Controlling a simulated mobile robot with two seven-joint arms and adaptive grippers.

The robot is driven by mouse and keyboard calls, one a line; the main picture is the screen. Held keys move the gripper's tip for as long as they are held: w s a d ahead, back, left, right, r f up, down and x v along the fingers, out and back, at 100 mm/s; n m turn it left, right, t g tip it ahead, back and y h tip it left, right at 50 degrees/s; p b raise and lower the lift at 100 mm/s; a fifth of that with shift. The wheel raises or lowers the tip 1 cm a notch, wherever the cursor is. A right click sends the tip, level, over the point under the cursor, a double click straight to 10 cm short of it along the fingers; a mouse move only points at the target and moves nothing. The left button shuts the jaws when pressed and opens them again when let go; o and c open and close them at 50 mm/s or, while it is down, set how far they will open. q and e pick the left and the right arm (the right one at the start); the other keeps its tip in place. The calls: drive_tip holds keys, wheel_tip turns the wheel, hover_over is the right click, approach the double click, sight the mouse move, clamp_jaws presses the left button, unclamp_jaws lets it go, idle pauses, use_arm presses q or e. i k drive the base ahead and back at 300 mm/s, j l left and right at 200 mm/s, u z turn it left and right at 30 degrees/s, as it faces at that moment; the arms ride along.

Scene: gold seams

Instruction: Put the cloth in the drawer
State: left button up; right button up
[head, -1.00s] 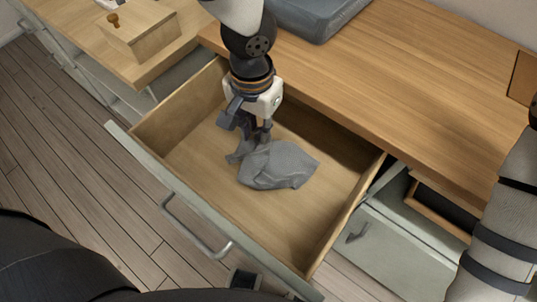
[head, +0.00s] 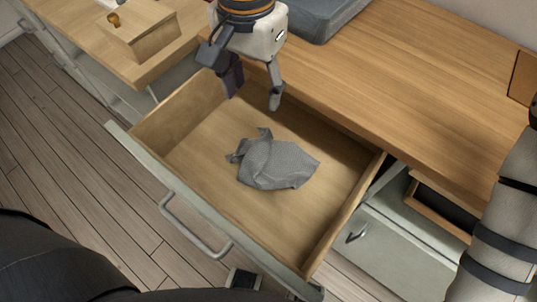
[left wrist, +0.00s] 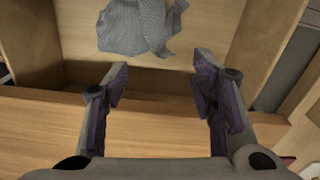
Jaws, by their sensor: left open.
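The grey cloth (head: 275,164) lies crumpled on the floor of the open wooden drawer (head: 200,150). It also shows at the top of the left wrist view (left wrist: 138,25). My left gripper (head: 254,97) is open and empty above the back part of the drawer, apart from the cloth. Its spread fingers show in the left wrist view (left wrist: 160,88), with nothing between them. My right gripper is not in view; only part of my right arm shows at the right edge of the head view.
The drawer's front has a metal handle (head: 195,228). The wooden counter (head: 400,85) is behind the drawer, with a grey-blue object (head: 325,15) on it. A wooden box with a knob (head: 140,32) stands at the upper left. Much of the counter is clear.

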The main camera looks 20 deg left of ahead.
sight(183, 142)
drive_tip(key=k, duration=1)
